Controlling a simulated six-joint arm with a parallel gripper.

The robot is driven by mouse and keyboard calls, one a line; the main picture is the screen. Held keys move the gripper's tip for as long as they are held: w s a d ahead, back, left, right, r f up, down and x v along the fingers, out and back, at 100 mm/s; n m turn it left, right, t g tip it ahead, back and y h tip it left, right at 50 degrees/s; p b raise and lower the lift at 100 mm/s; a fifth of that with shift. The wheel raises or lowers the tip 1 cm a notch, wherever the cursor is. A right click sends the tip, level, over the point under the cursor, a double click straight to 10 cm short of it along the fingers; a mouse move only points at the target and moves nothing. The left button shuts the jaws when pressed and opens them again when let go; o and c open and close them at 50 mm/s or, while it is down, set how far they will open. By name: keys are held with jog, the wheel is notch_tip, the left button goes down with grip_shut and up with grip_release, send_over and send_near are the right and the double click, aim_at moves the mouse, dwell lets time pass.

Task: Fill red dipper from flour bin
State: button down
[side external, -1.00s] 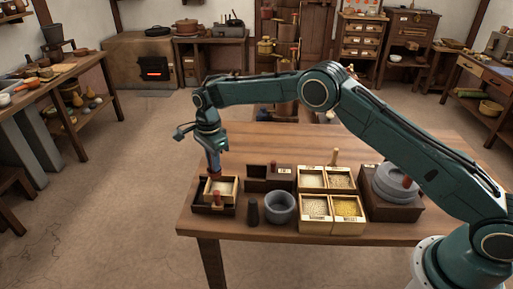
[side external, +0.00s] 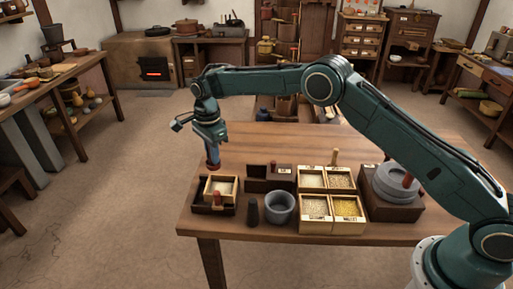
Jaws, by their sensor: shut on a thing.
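My gripper (side external: 212,158) is raised above the back edge of the flour bin and points down. It is shut on a small red piece (side external: 213,167) at its lower end, which looks like the red dipper. The piece hangs clear of the bin, and its inside is too small to make out. The flour bin (side external: 208,190) is a light wooden box with pale flour in it, standing at the table's left end in a dark tray (side external: 201,208). A red-brown peg (side external: 217,198) stands at the bin's front.
Right of the bin are a dark box (side external: 258,184), a dark cylinder (side external: 253,212) and a grey bowl (side external: 280,208). Several grain boxes (side external: 318,226) and a grey quern (side external: 394,183) stand further right. The table's back (side external: 270,145) is clear.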

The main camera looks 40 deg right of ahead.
notch_tip(320, 180, up, 2)
jog(key=shift+r, duration=0.25)
jog(key=s+d+m, duration=0.3)
jog(key=s+d, duration=0.6)
jog(key=d, duration=0.4)
jog(key=s+d+m, duration=0.3)
jog(key=s+d, duration=0.6)
jog(key=d, duration=0.3)
jog(key=shift+w+f, duration=0.15)
jog(key=shift+f, duration=2.75)
jog(key=shift+f, duration=0.15)
jog(key=shift+f, duration=4)
notch_tip(320, 180, up, 8)
